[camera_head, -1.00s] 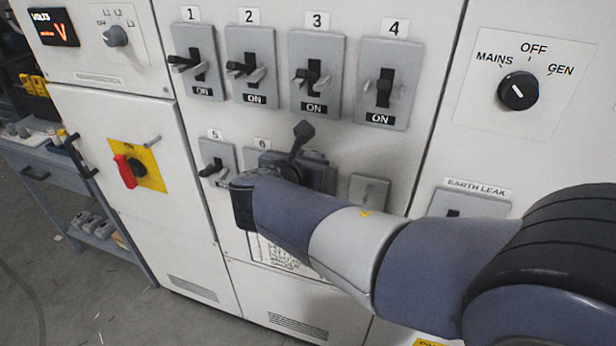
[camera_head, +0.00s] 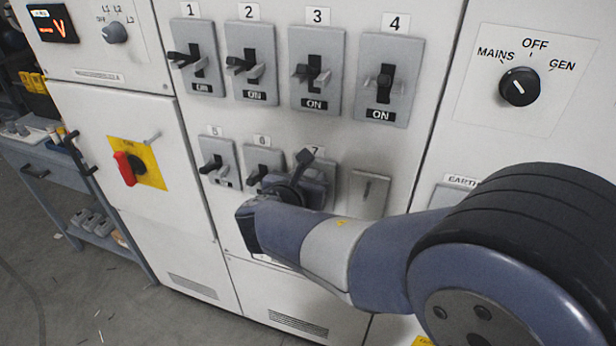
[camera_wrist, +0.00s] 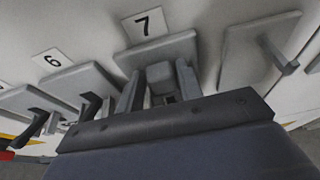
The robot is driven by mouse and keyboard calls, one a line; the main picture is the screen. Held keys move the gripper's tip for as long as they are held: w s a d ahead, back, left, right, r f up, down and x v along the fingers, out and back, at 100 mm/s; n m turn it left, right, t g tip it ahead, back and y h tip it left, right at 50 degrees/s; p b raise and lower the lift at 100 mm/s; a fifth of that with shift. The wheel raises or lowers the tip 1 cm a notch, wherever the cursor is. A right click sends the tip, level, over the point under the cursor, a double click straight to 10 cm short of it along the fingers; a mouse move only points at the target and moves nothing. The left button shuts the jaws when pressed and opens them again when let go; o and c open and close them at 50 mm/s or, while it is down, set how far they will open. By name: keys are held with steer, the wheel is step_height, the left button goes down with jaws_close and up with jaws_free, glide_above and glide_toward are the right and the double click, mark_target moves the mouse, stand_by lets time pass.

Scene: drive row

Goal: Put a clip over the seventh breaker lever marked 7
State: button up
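The breaker marked 7 (camera_wrist: 160,47) is a grey plate in the wrist view, its number label above it. A grey block (camera_wrist: 160,76) stands between the fingers. I cannot tell if it is the clip, or if the fingers press on it. Lever 7 cannot be made out. No other clip is recognisable.
Breaker 6 (camera_head: 264,164), with a black lever, sits close left of my gripper. A grey plate with a small handle (camera_head: 364,196) is close right. Breakers 3 (camera_head: 316,72) and 4 (camera_head: 390,80) are above. A red-handled switch (camera_head: 124,168) is far left.

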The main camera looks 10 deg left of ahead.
steer(key=shift+o, duration=1.4)
steer(key=shift+r, duration=0.35)
steer(key=d+v, duration=0.1)
steer(key=v, duration=1.1)
steer(key=shift+a+b, duration=0.35)
steer(key=shift+a, duration=0.05)
steer(key=shift+w+f, duration=0.15)
steer(key=shift+f, duration=0.05)
steer(key=x, duration=1.2)
steer(key=shift+f+p, duration=0.25)
steer(key=shift+p, duration=0.1)
steer(key=r, duration=0.4)
steer(key=shift+s+a+r, duration=0.1)
steer(key=shift+s+r, duration=0.05)
steer(key=shift+s, duration=0.2)
